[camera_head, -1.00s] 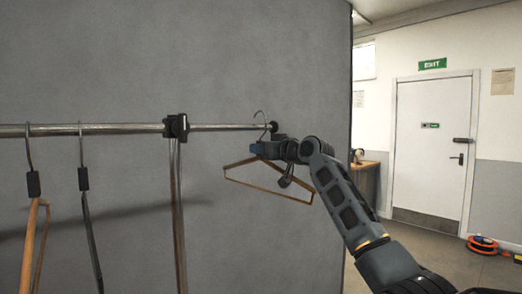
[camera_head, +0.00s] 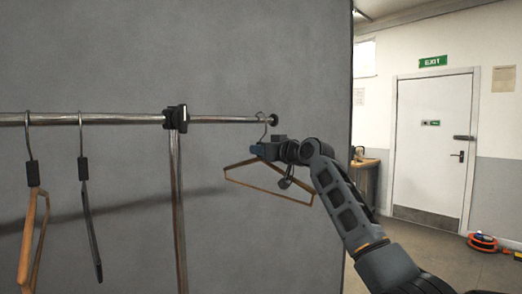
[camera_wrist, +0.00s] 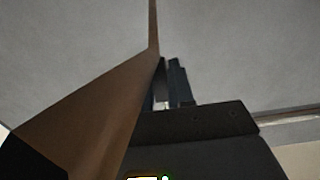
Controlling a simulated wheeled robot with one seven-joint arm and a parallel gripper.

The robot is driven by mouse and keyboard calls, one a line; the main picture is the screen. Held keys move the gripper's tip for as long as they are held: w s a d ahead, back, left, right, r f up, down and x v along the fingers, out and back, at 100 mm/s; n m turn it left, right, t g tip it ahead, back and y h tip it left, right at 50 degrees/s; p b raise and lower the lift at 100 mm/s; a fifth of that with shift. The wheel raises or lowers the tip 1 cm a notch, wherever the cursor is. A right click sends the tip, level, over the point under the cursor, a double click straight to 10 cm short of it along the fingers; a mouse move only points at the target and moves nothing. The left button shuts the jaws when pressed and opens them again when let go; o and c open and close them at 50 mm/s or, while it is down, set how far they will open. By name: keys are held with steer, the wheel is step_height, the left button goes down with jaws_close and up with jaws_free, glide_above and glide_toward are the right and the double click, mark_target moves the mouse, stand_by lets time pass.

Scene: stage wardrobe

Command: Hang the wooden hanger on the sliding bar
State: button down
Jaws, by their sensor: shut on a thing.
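In the wrist view the hanger's wooden arm (camera_wrist: 85,120) runs close beside my dark fingers (camera_wrist: 168,88).
A black clamp (camera_head: 176,118) joins the bar to an upright post (camera_head: 179,215). Left of it hang another wooden hanger (camera_head: 34,235) and a dark hanger (camera_head: 88,215). A grey wall (camera_head: 120,60) stands behind. The bar is bare between clamp and hook.

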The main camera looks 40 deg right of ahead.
steer(key=shift+f, duration=0.45)
steer(key=shift+r, duration=0.1)
steer(key=c, duration=0.9)
jaws_free()
steer(key=s, duration=0.2)
steer(key=s+b, duration=0.1)
steer(key=s, duration=0.2)
steer(key=s+b, duration=0.1)
steer(key=s, duration=0.1)
steer(key=shift+s+d, duration=0.3)
steer(key=shift+s, duration=0.05)
